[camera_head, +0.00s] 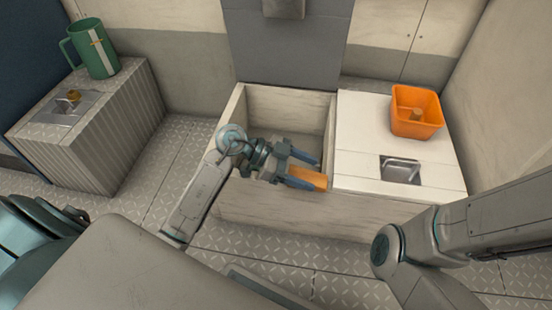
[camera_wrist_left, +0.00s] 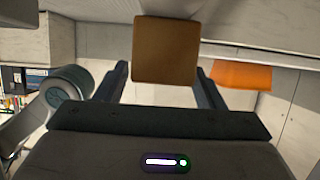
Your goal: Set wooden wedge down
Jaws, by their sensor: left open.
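The wooden wedge (camera_head: 308,178) is an orange-brown block at the front wall of the open locker bin in the head view. My left gripper (camera_head: 321,174) is open, with its two fingers on either side of the wedge. In the left wrist view the wedge (camera_wrist_left: 166,50) shows as a brown square face between the spread fingers, with a narrow gap at each side. What bears the wedge from below is hidden. My right arm comes in from the right, but its gripper is out of view.
The open bin (camera_head: 240,105) has an empty-looking floor behind the gripper. A green jug (camera_head: 98,52) stands on a ribbed locker (camera_head: 130,105) at left.

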